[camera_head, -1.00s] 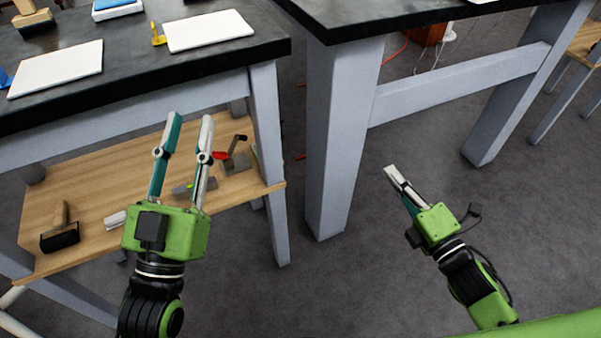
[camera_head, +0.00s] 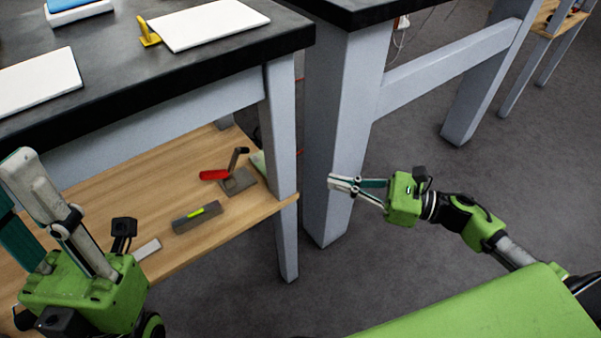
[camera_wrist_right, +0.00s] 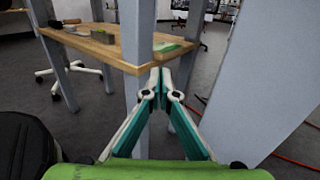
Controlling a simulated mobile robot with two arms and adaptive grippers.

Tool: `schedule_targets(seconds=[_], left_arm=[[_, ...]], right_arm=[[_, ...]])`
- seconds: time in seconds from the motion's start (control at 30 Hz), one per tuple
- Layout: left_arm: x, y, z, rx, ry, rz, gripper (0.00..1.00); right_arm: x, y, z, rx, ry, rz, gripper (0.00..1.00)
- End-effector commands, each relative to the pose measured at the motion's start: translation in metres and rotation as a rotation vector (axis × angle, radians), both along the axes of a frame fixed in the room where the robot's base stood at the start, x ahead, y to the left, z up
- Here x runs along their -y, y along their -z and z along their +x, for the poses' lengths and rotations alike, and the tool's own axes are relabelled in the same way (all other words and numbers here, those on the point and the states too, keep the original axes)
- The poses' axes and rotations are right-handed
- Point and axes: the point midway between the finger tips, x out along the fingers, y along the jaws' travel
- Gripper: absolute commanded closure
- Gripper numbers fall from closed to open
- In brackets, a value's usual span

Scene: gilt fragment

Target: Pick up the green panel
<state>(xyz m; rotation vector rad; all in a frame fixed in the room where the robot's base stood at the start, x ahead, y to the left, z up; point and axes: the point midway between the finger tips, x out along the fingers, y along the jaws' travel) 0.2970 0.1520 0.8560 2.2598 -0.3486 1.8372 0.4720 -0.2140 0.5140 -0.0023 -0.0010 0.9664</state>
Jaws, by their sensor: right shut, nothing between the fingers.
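A pale green flat piece, likely the green panel (camera_head: 259,163), is at the right end of the wooden shelf under the left table, partly hidden behind the table leg. In the right wrist view it (camera_wrist_right: 167,48) lies near the shelf corner, beyond my fingertips. My right gripper (camera_head: 332,182) is shut and empty, pointing left in front of the grey leg of the right-hand table, apart from the panel. My left gripper (camera_head: 14,188) is open at the lower left, over the shelf's near side, one finger partly cut off by the picture edge.
The wooden shelf (camera_head: 190,162) also bears a red-handled tool (camera_head: 215,175), a grey block with a bright green mark (camera_head: 196,217) and a white block (camera_head: 147,249). The left table's leg (camera_head: 282,170) stands between my right gripper and the shelf. Floor between the tables is clear.

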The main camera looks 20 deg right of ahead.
Motion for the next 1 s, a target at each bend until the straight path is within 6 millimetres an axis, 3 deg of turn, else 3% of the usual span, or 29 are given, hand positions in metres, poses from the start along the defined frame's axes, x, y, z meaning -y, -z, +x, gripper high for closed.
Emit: schedule_targets(seconds=[0.2, 0.4, 1.0], left_arm=[[0.0, -0.004, 0.0, -0.001, 0.0, 0.0, 0.72], [0.0, -0.01, 0.0, -0.002, 0.0, 0.001, 0.72], [0.0, -0.009, 0.001, -0.003, 0.0, 0.001, 0.72]], right_arm=[[-0.035, -0.003, 0.025, 0.003, 0.0, 0.001, 1.0], [-0.058, -0.002, 0.041, -0.001, 0.002, 0.003, 1.0], [-0.071, 0.001, 0.049, -0.001, 0.002, 0.003, 1.0]])
